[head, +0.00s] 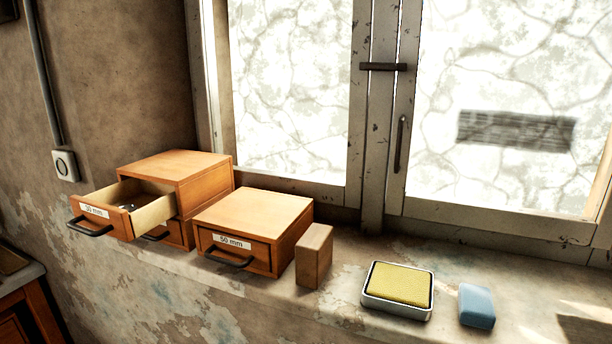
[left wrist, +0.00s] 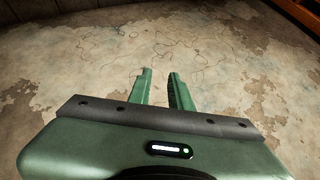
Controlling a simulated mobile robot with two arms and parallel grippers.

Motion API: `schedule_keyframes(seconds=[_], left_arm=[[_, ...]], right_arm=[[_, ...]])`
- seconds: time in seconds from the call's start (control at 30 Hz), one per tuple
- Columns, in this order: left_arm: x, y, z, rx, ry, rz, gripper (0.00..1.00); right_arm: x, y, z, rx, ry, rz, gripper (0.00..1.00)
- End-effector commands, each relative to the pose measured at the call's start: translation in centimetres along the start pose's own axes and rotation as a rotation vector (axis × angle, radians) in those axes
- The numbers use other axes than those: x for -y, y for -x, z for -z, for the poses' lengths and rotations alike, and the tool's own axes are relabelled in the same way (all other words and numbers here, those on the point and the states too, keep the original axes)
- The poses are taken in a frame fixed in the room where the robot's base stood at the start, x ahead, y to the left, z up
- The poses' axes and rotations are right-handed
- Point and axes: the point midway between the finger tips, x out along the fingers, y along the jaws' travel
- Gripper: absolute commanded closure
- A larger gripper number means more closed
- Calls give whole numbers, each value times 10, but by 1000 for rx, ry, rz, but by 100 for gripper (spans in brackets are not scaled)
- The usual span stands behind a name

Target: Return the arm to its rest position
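My left gripper (left wrist: 160,88) shows in the left wrist view. Its two green fingers stand apart with nothing between them, above a worn, cracked surface (left wrist: 230,60). No gripper or arm of mine shows in the head view. My right gripper is not in any view.
On the window sill stand wooden drawer boxes. One drawer (head: 105,210) is pulled out with small shiny things inside; the 50 mm drawer (head: 232,250) is shut. Beside them are a wooden block (head: 313,258), a yellow sponge in a metal tray (head: 398,287) and a blue block (head: 477,306).

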Motion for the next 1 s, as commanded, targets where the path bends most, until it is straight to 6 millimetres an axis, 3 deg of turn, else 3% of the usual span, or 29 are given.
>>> schedule_keyframes(seconds=[0.03,0.2,0.4,0.5,0.6,0.7,1.0], left_arm=[[-29,-1,-32,37,19,-54,80],[-114,11,-131,160,117,-210,80],[-194,52,-248,324,241,-337,80],[-220,75,-292,394,294,-371,80],[-235,93,-322,444,331,-389,80],[-243,104,-338,472,352,-397,80],[-246,107,-342,479,358,-399,80]], right_arm=[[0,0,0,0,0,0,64],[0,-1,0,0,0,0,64],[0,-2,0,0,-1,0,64],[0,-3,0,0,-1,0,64],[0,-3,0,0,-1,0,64],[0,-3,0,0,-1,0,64],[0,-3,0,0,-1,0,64]])
